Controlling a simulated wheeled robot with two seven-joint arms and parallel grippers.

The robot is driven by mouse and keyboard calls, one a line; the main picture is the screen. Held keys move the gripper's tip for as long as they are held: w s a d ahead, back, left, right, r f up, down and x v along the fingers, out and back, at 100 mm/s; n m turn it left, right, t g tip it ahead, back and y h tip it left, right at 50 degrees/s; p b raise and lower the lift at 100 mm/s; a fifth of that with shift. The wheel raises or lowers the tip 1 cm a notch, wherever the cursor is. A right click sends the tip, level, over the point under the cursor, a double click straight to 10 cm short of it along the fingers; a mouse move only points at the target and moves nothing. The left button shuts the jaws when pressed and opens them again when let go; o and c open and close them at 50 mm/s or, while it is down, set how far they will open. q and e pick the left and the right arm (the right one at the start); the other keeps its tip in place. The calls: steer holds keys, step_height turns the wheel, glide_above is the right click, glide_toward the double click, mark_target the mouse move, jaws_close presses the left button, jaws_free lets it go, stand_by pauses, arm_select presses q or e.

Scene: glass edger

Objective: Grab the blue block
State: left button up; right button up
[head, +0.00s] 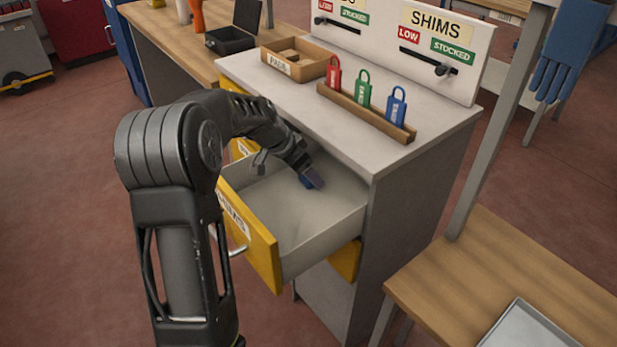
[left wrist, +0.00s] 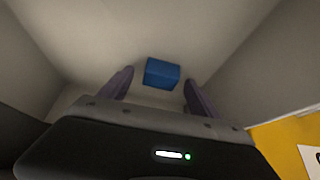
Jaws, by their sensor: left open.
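The blue block (left wrist: 162,73) lies on the floor of the open drawer. In the left wrist view it sits between and a little beyond the two purple-grey fingertips of my left gripper (left wrist: 158,88), with gaps on both sides. In the head view my left gripper (head: 309,178) reaches down into the drawer (head: 310,240), and the block is mostly hidden behind it. The left gripper is open and empty. My right gripper is not in view.
The drawer has a yellow front (head: 250,240) and pale walls close around the gripper. Above are the cabinet top (head: 330,130), a wooden tray (head: 300,60) and a rack (head: 370,115) with red, green and blue padlocks. A wooden table (head: 480,260) stands at right.

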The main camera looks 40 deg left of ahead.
arm_select(q)
steer(key=shift+f, duration=0.1)
steer(key=shift+c, duration=0.3)
steer(key=c, duration=1.4)
